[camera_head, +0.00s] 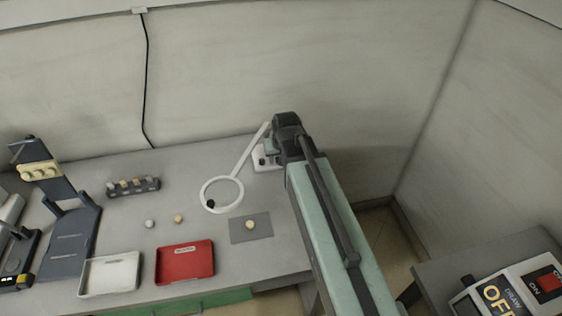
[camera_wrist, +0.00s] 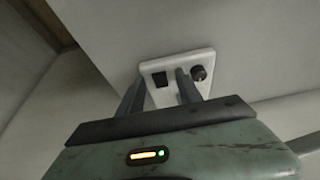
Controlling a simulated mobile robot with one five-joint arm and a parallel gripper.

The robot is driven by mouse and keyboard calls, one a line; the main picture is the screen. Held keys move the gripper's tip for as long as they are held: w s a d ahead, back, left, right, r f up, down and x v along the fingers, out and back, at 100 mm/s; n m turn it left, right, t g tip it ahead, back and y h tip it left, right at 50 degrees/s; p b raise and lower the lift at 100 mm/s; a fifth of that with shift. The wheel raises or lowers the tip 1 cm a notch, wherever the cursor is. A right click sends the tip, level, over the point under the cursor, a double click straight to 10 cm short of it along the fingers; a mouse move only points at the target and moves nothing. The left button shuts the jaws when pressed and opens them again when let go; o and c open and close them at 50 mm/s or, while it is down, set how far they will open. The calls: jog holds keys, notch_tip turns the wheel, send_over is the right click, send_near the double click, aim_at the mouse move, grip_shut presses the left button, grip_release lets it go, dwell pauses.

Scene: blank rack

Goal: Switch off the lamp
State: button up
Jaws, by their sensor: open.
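The lamp (camera_head: 239,176) is a white ring on a slim white arm, rising from a white base (camera_head: 261,163) at the back right of the bench. I cannot tell whether the ring is lit. In the wrist view the base (camera_wrist: 172,67) carries a black square switch (camera_wrist: 160,79) and a dark round knob (camera_wrist: 198,73). My gripper (camera_wrist: 158,82) is open and empty. Its two fingers reach toward the base, with the square switch between their tips and the knob just right of the right finger. I cannot tell whether either finger touches the base.
A grey mat (camera_head: 241,236) with a small pale ball lies in front of the ring. A red tray (camera_head: 185,270), a white tray (camera_head: 96,289) and a small dark rack (camera_head: 133,194) are further left. A large OFF/ON control box (camera_head: 518,297) stands at the lower right.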

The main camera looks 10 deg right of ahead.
grip_shut()
jog(key=shift+w+r+g+p, duration=0.25)
jog(key=shift+g+p, duration=0.05)
jog(key=shift+p, duration=0.2)
jog(key=shift+f+g, duration=0.1)
jog(key=shift+g, duration=0.2)
jog(key=shift+s, duration=0.1)
grip_release()
jog(key=p+v, duration=0.7)
jog(key=shift+r, duration=0.4)
